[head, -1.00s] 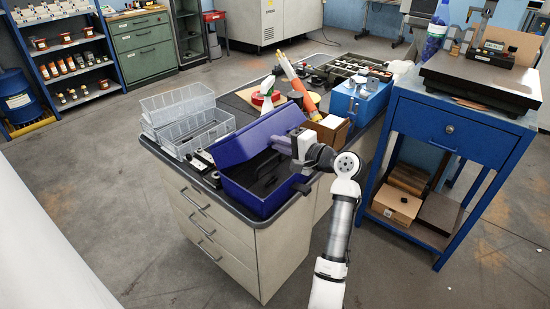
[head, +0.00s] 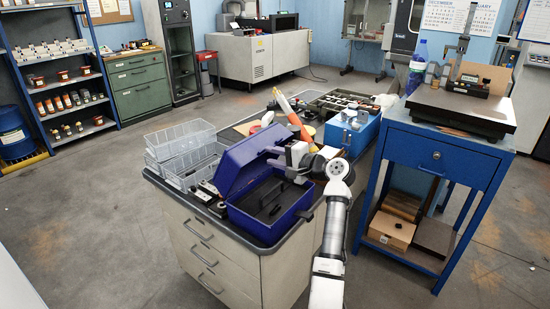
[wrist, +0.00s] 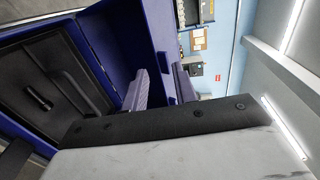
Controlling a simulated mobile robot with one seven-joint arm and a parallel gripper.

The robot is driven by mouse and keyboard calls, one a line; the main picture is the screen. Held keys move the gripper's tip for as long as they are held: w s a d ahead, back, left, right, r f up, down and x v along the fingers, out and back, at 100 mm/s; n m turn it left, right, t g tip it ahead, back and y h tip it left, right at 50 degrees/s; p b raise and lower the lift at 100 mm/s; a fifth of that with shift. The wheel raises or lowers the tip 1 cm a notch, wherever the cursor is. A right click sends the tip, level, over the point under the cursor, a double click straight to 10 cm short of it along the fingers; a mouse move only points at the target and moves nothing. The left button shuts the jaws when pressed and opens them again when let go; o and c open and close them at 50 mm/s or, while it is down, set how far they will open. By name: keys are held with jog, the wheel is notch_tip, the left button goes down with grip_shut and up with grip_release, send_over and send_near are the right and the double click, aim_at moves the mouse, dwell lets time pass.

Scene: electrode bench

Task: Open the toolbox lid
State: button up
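The blue toolbox (head: 268,222) stands on the near end of the bench, its inside exposed with a black tray and handle. Its lid (head: 247,158) is raised at the back left, standing steeply above the box. My gripper (head: 274,156) is at the lid's right side, above the box. In the wrist view, the two fingers (wrist: 166,86) are apart, with the lid's blue panel (wrist: 165,45) close beside and behind them. The wrist view also shows the black tray (wrist: 40,80) inside the box.
Clear plastic bins (head: 185,150) stand left of the lid on the bench (head: 205,250). A smaller blue box (head: 352,132) and several tools are behind. A blue stand (head: 440,155) is to the right, with a floor gap between.

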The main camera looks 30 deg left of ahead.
jog(key=d+r+b, duration=0.1)
jog(key=d+b, duration=0.3)
jog(key=d, duration=0.9)
jog(key=shift+s+d+r, duration=0.3)
jog(key=shift+s, duration=0.1)
